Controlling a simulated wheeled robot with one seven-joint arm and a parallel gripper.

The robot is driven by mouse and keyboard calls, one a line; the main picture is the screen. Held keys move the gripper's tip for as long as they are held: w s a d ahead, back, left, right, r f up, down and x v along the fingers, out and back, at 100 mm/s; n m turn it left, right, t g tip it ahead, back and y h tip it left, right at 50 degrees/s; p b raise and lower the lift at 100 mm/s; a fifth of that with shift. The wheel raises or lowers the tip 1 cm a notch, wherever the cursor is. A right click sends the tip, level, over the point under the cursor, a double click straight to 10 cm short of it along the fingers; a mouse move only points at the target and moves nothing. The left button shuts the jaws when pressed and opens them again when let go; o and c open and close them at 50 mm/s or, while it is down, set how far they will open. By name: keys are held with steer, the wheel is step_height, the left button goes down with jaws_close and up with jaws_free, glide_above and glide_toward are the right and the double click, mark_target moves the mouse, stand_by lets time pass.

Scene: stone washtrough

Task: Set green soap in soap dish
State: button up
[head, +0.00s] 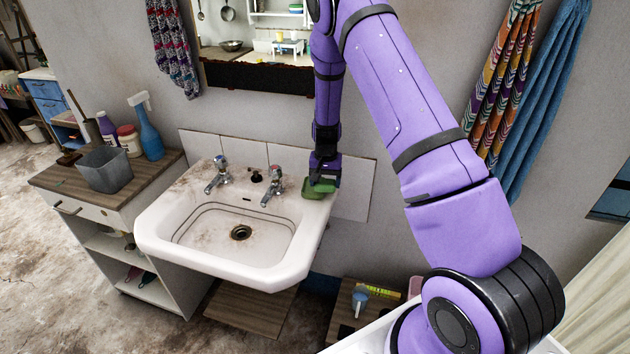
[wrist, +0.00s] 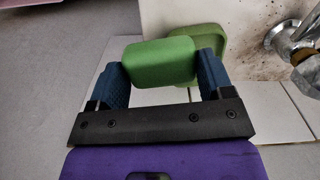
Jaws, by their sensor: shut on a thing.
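The green soap (wrist: 160,62) is a bright rounded block, held between the two blue fingers of my gripper (wrist: 162,72) in the wrist view. A duller green soap dish (wrist: 236,42) shows partly behind the soap, on the white sink's corner. In the head view the green soap dish (head: 317,190) sits at the sink's back right corner, with my gripper (head: 323,178) right above it. There I cannot tell the soap apart from the dish. I cannot tell whether the soap touches the dish.
The white sink (head: 160,234) has two taps (head: 272,187) along its back; one tap (wrist: 290,40) is close right of the dish in the wrist view. A cabinet with a grey bin (head: 105,170) and bottles stands left. The basin is empty.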

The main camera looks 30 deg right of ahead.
steer(key=w, duration=0.6)
steer(key=shift+w+a+f, duration=0.2)
steer(key=shift+w+f, duration=0.25)
steer(key=shift+f, duration=0.25)
step_height(320, 180, down, 2)
steer(key=shift+f, duration=0.2)
steer(key=shift+c, duration=0.7)
steer(key=shift+f, duration=0.25)
steer(key=shift+c, duration=1)
steer(key=o, duration=1.4)
steer(key=shift+r, duration=0.1)
